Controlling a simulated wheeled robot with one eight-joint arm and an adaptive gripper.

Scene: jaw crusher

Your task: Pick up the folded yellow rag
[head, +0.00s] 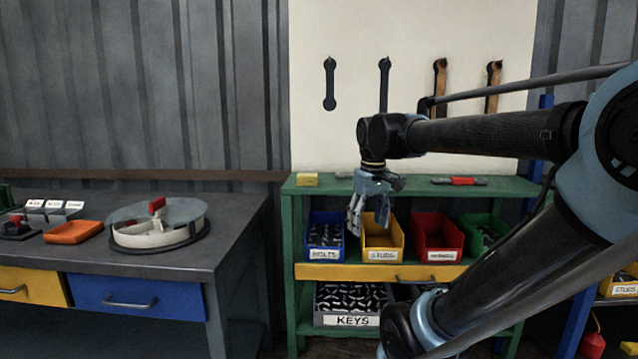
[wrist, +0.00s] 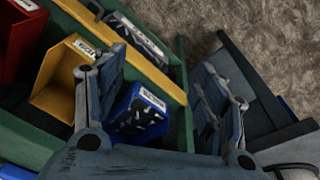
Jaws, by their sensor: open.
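The folded yellow rag (head: 307,180) appears as a small flat yellow block on the left end of the green shelf's top (head: 420,186) in the head view. My gripper (head: 368,226) points downward to the right of the rag, in front of the shelf, with its fingertips below the top's level. It is open and apart from the rag. In the wrist view my gripper (wrist: 162,62) has its fingers spread with nothing held. The blue bin (wrist: 140,113) shows between them, and I cannot make out the rag there.
Blue (head: 325,237), yellow (head: 383,240) and red (head: 437,237) bins line the shelf below its top. A red and black tool (head: 460,181) lies on the top to the right. A dark workbench (head: 90,250) with a round lidded container (head: 158,223) stands at left.

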